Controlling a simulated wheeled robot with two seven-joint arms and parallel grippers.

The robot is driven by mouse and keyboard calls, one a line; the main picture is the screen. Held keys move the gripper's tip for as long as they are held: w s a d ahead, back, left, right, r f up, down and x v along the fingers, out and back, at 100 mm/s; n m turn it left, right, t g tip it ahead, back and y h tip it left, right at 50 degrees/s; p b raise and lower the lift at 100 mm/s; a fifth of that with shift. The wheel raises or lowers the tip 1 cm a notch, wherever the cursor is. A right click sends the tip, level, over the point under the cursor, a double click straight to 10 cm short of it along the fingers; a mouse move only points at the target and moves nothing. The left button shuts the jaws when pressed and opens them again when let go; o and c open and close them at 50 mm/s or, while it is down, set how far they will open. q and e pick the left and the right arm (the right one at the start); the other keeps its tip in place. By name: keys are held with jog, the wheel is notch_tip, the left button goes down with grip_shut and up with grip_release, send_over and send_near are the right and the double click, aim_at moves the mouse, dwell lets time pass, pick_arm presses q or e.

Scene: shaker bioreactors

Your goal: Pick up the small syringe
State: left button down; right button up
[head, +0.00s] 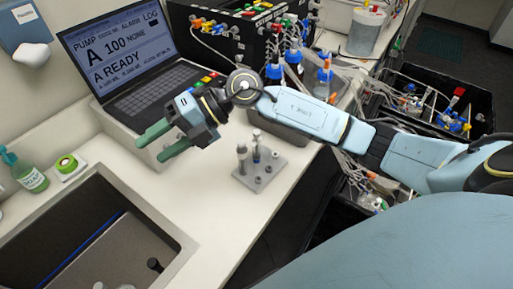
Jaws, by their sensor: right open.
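A small grey rack (246,181) stands on the white counter, with a few small upright pieces in it. A slim grey upright piece (242,157) and a darker one (256,151) stand in its back part; they look like syringes, but are too small to tell for sure which is the small syringe. My right gripper (150,151) has green fingers, is open and empty, and is to the left of the rack in front of the laptop. My left gripper is not in view.
A laptop (150,95) stands behind my right gripper. A sink (185,245) lies at the lower left, with a green bottle (30,177) beside it. Bottles with blue caps (292,56) and tubing stand behind my right arm. The counter left of the rack is clear.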

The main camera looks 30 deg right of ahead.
jog(key=w+d+f+h, duration=0.1)
jog(key=d+h, duration=0.3)
jog(key=d, duration=0.4)
jog(key=w+d+f+m+g+h, duration=0.1)
jog(key=d+h, duration=0.4)
jog(key=d, duration=0.3)
jog(key=w+d+f+h, duration=0.1)
jog(key=d+h, duration=0.3)
jog(key=d, duration=0.4)
jog(key=shift+w+d+m+h, duration=0.15)
jog(key=shift+w+m+h, duration=0.25)
jog(key=shift+w, duration=0.1)
jog(key=p, duration=0.1)
send_over(257, 140)
jog(key=f, duration=0.6)
jog(key=shift+w+d+f, duration=0.35)
jog(key=shift+w+f, duration=0.05)
jog(key=shift+s+a+f+p, duration=0.15)
jog(key=shift+f+p, duration=0.2)
jog(key=shift+f, duration=1.15)
jog(key=shift+a+f+p, duration=0.1)
jog(key=shift+f+p, duration=0.2)
jog(key=shift+f, duration=1.2)
jog(key=shift+c, duration=0.4)
jog(key=c, duration=0.6)
